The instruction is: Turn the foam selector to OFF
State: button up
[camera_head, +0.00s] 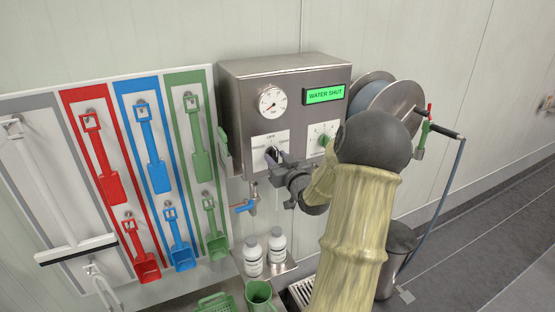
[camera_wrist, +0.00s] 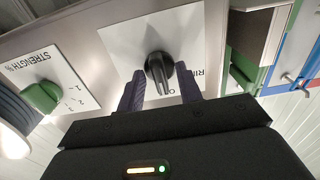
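The foam selector, a black knob on a white plate, sits on the front of the steel box (camera_head: 240,100). In the head view the "OFF" label is above the knob. My gripper (camera_wrist: 161,91) is open, with one dark finger on each side of the knob's grip and visible gaps. It also shows at the knob in the head view (camera_head: 277,160).
A green strength knob (camera_wrist: 42,96) is beside the selector. A green display (camera_head: 324,95) reads "WATER SHUT". A gauge (camera_head: 272,102) is above. A blue-handled tap (camera_head: 243,207) and white bottles (camera_head: 252,256) are below. A hose reel (camera_head: 390,98) is at right, coloured tools at left.

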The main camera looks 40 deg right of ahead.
jog(key=b+v, duration=0.2)
jog(key=v, duration=1.5)
jog(key=shift+s+a+b, duration=0.15)
jog(key=shift+s+b, duration=0.05)
jog(key=shift+b, duration=0.2)
jog(key=w+a+f+n+g+y, duration=0.1)
jog(key=w+a+f+g, duration=0.55)
jog(key=a+f, duration=0.4)
jog(key=s+a+f+n+g+y, duration=0.1)
jog(key=s+a+g, duration=0.3)
jog(key=a, duration=0.5)
jog(key=s+a+f+g+y, duration=0.2)
jog(key=s+a+g, duration=0.2)
jog(key=a, duration=0.6)
jog(key=shift+s+f+n, duration=0.25)
jog(key=shift+s+n, duration=0.15)
jog(key=shift+s, duration=0.15)
